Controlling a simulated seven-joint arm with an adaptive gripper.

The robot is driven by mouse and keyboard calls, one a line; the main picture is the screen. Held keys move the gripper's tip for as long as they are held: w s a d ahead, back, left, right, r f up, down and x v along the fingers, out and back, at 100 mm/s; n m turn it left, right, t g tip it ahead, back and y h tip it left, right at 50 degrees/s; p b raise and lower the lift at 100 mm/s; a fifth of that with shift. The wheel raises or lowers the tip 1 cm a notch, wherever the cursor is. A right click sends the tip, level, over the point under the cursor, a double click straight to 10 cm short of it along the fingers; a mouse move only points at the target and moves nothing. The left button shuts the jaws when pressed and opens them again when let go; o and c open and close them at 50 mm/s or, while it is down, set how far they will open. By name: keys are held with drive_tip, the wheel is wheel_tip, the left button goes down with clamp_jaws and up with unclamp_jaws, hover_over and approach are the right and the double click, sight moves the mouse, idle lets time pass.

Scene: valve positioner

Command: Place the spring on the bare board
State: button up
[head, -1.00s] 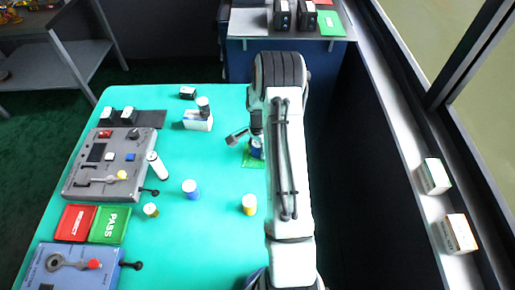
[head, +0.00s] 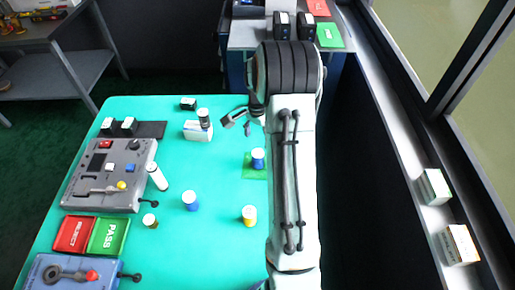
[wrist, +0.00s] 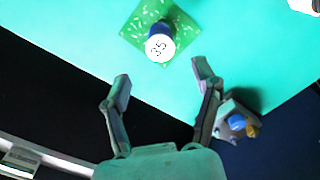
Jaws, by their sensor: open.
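A blue cylinder with a white top, likely the spring, stands upright on the small green board (head: 247,173) at the right of the table. The blue cylinder (head: 257,158) also shows in the wrist view (wrist: 160,42), its white top marked "35". The board there (wrist: 138,24) has a printed circuit pattern, and nothing else is seen on it. My gripper (head: 238,120) is open and empty, above and beyond the board in the head view. In the wrist view my gripper's spread fingers (wrist: 163,78) are apart from the cylinder.
Another blue cylinder (head: 190,200), a yellow one (head: 249,216) and a small brown one (head: 150,221) stand on the teal table. A white cylinder (head: 157,177) is beside the grey control box (head: 112,177). A white block (head: 197,132) holds a dark-bodied part. Red and green trays lie front left.

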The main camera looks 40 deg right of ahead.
drive_tip(key=shift+r, duration=0.65)
drive_tip(key=s+a+r+n, duration=0.3)
drive_tip(key=a+r+n, duration=0.25)
drive_tip(key=a, duration=0.35)
drive_tip(key=s+a+r+n, duration=0.35)
drive_tip(key=a+r, duration=0.25)
drive_tip(key=a, duration=0.3)
drive_tip(key=s+a+n, duration=0.9)
drive_tip(key=s, duration=0.4)
drive_tip(key=shift+s+a+r+y, duration=0.2)
drive_tip(key=shift+a+r+y, duration=0.05)
drive_tip(key=shift+a+y, duration=0.15)
